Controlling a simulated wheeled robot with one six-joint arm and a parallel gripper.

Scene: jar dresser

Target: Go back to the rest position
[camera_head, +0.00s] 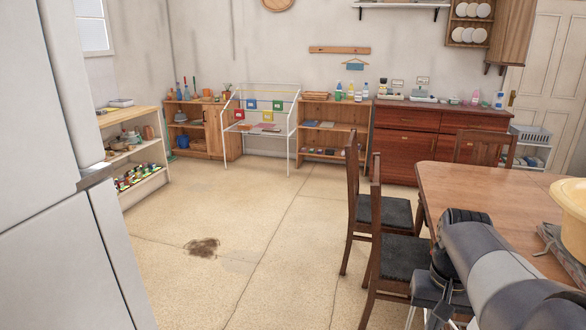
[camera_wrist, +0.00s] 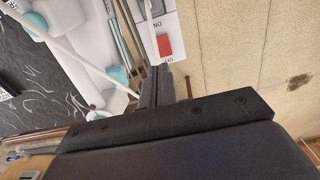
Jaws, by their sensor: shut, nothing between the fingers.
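My gripper (camera_wrist: 165,82) shows in the wrist view, its two dark fingers together at the upper middle with nothing between them. The wide dark gripper body fills the bottom of that view. In the head view, my arm comes in from the lower right, beside the wooden table, and bends down near the dark-seated chairs. The fingertips are hard to make out there. The task names no object to handle.
The wooden table (camera_head: 478,188) bears a yellow bowl (camera_head: 571,196). Chairs (camera_head: 399,211) stand at its left. A red-brown dresser (camera_head: 405,141) and shelves line the back wall. The floor (camera_head: 255,215) in the middle is clear except for a dark stain (camera_head: 203,247). A red switch (camera_wrist: 164,46) shows near the fingers.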

